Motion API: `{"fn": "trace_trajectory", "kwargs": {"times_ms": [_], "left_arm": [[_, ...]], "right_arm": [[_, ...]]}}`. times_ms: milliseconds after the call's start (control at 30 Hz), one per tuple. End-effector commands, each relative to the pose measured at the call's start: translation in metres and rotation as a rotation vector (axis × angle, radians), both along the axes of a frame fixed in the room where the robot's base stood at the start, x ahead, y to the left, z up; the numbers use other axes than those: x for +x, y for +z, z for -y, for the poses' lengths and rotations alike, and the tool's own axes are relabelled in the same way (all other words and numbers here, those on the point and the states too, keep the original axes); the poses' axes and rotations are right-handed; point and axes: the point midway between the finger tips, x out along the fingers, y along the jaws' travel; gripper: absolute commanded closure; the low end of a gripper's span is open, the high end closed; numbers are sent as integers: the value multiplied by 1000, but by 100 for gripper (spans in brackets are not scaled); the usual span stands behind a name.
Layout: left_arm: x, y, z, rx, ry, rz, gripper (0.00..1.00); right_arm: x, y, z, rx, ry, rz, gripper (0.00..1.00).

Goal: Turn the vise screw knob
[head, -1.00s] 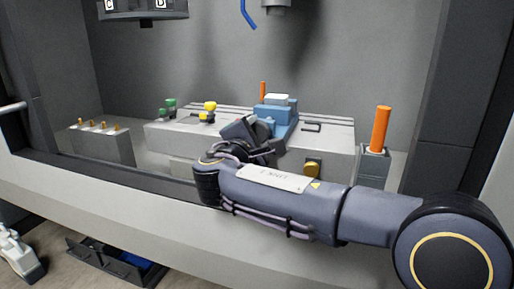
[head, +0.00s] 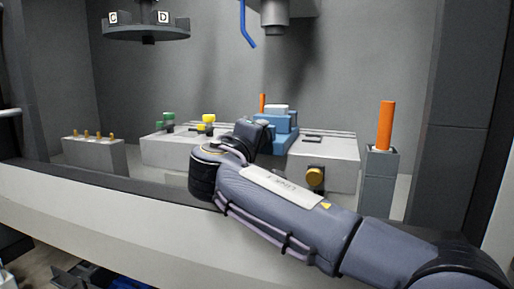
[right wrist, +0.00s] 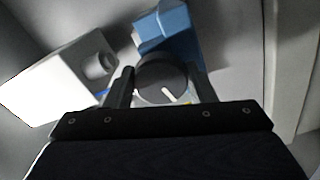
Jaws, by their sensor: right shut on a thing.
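The blue vise (head: 280,138) stands on the grey machine table, partly hidden behind my right arm and gripper. In the right wrist view a blue part of the vise (right wrist: 170,28) lies just beyond the fingertips. The dark round screw knob (right wrist: 155,72), with a pale mark on its face, sits between the two fingers of my right gripper (right wrist: 162,80). The gripper is shut on it. In the head view the right gripper (head: 262,132) is at the near left side of the vise, and the knob is hidden. My left gripper is out of view.
An orange rod (head: 386,125) stands on a grey post (head: 381,180) at the right. Green (head: 168,120) and yellow (head: 208,122) clamps sit on the table's left. A tool carousel (head: 146,32) and spindle (head: 275,17) hang above. The booth's front sill (head: 90,205) crosses below my arm.

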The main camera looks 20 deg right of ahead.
Motion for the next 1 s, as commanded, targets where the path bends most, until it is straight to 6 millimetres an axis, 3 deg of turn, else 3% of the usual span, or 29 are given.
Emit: {"fn": "trace_trajectory", "kwargs": {"times_ms": [733,767,900,1000], "left_arm": [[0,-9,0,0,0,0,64],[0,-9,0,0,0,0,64],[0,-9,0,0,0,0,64],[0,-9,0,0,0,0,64]], "right_arm": [[0,-2,-1,75,0,47,73],[0,-2,-1,75,0,47,48],[0,-1,-1,74,1,48,29],[0,-1,-1,73,0,48,28]]}}
